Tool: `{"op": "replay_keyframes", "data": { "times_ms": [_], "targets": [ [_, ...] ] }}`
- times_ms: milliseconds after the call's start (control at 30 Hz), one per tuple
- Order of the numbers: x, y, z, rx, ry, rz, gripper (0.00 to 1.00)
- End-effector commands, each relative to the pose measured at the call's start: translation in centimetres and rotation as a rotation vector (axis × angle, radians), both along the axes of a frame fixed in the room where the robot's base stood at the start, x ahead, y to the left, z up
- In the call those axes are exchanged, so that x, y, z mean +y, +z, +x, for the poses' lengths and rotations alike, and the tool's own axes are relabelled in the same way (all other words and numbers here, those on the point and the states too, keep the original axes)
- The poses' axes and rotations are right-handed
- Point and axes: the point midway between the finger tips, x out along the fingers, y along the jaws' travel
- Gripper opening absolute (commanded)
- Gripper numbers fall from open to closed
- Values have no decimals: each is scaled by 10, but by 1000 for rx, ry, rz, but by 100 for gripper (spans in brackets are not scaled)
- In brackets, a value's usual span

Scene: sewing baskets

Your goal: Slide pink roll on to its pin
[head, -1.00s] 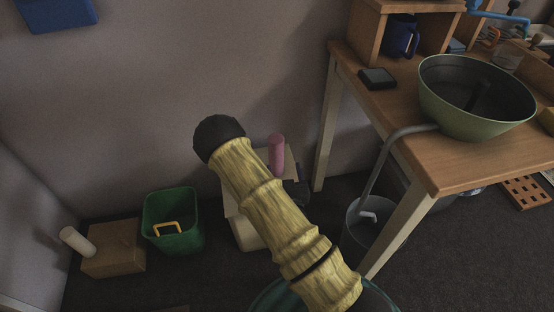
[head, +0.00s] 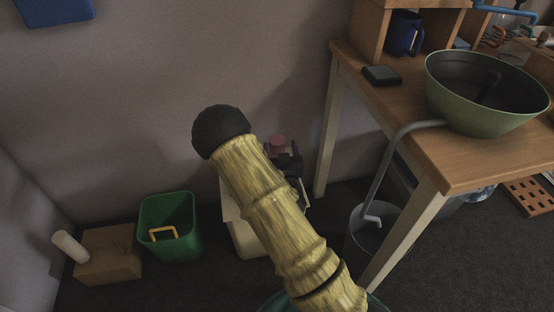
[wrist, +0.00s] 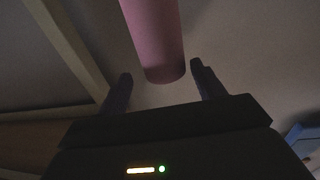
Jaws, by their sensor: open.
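The pink roll (head: 277,139) stands beyond my arm against the wall; in the head view only its top shows. In the wrist view the pink roll (wrist: 157,40) has its near end between and just beyond the fingertips. My gripper (wrist: 163,82) is open, with a finger on either side and a visible gap to the roll. In the head view the dark gripper (head: 292,162) is partly hidden behind my arm and overlaps the roll. A pale stand (head: 245,240) is below, mostly behind my arm. I cannot see a pin.
A green bin (head: 170,212) and a cardboard box (head: 108,257) with a cream roll (head: 69,246) are at the left. A wooden table (head: 472,160) with a green bowl (head: 487,115) stands at the right. A grey bucket (head: 375,235) is beneath its edge.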

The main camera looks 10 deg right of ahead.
Motion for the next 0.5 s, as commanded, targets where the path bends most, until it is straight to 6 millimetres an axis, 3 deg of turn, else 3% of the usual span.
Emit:
{"op": "replay_keyframes", "data": {
  "times_ms": [167, 500],
  "targets": [
    [1, -3, 9, -3, -1, 1, 68],
    [2, -4, 51, -2, -1, 0, 68]
  ]
}}
